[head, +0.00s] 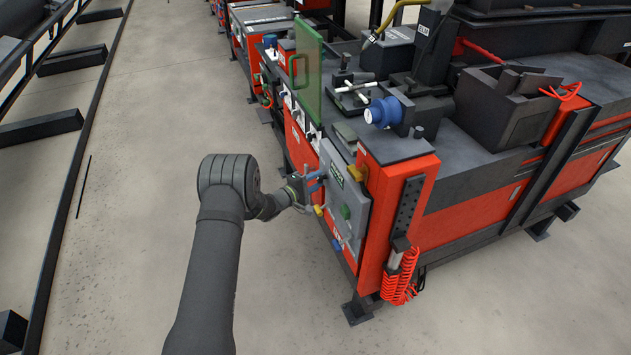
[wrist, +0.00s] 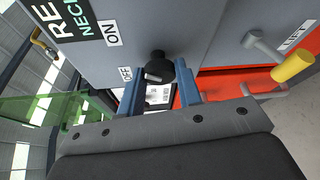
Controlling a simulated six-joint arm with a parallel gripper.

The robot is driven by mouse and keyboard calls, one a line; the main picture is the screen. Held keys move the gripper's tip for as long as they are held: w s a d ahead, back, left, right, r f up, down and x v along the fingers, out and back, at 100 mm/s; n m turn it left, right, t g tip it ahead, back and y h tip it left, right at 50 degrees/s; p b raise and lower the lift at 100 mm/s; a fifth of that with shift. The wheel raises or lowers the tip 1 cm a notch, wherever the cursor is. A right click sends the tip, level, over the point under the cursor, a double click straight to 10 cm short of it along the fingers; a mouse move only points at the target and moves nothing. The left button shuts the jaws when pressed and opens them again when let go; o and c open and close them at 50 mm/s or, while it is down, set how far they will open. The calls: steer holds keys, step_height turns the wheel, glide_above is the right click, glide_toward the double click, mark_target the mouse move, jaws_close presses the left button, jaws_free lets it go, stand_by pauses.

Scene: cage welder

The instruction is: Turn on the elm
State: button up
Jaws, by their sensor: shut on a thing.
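The grey panel (head: 352,212) is on the end of the red machine in the head view, and fills the top of the wrist view (wrist: 205,22). It has a dark green label plate, an ON label (wrist: 111,33) and an OFF label (wrist: 125,74). A small black knob (wrist: 158,68) sticks out near the OFF label. My gripper (wrist: 160,88) has its two blue fingers on either side of the knob and is shut on it. In the head view my gripper (head: 313,184) is against the panel's left side, hiding the knob. Which label the knob points to I cannot tell.
A yellow-ended lever (wrist: 293,68) stands beside the LIFT label (wrist: 298,36), close right of my gripper. A green transparent guard (head: 309,75) stands farther back.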

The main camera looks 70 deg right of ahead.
steer(key=o, duration=1)
steer(key=shift+c, duration=0.2)
steer(key=shift+a, duration=0.1)
steer(key=v, duration=1.7)
steer(key=shift+a, duration=0.1)
steer(key=x, duration=1.7)
steer(key=shift+d, duration=0.2)
